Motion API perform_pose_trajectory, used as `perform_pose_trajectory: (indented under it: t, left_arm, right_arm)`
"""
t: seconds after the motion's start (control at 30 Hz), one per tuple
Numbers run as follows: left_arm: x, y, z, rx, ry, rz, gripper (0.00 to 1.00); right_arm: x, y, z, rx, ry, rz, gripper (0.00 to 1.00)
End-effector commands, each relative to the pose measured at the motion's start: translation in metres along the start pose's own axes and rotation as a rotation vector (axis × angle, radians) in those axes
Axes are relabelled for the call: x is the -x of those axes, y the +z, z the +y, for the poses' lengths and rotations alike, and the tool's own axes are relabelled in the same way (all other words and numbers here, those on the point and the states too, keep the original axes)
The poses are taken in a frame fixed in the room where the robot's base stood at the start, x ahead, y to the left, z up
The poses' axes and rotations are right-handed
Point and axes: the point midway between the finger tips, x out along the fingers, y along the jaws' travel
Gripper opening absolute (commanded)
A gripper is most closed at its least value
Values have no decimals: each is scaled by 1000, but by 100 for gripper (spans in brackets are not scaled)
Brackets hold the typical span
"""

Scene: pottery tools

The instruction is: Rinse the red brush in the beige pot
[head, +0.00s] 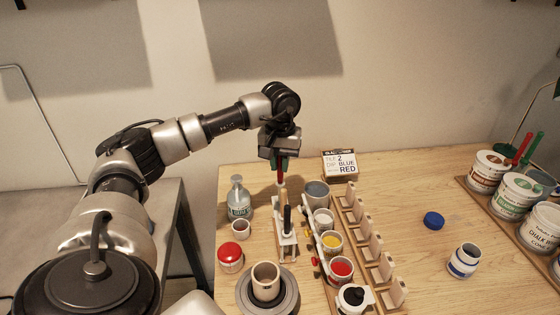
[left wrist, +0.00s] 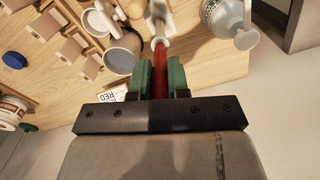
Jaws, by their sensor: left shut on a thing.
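My left gripper (head: 280,158) is shut on the red brush (head: 279,172), above the far end of a pale brush stand (head: 288,246). In the left wrist view the red handle (left wrist: 160,62) runs between the green finger pads of the gripper (left wrist: 161,78). The brush's lower end is at or over the stand; I cannot tell whether it still touches it. The beige pot (head: 265,281) stands upright on a dark round wheel (head: 287,300) at the front of the table, nearer than the stand. My right gripper is out of view.
A grey pot (head: 316,194) and paint cups, including a yellow one (head: 332,242) and a red one (head: 341,269), stand right of the stand. A spray bottle (head: 239,200) and red-lidded jar (head: 230,256) are left. A lettered box (head: 340,165) stands behind.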

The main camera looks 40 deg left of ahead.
Motion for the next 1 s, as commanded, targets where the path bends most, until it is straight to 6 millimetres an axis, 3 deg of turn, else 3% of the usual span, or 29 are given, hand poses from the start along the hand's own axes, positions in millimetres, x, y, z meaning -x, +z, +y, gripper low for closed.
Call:
perform_pose_trajectory:
  t: [1.0]
  left_arm:
    - [-20, 0, 0, 0, -1, -1, 0]
  right_arm:
    - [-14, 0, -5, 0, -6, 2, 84]
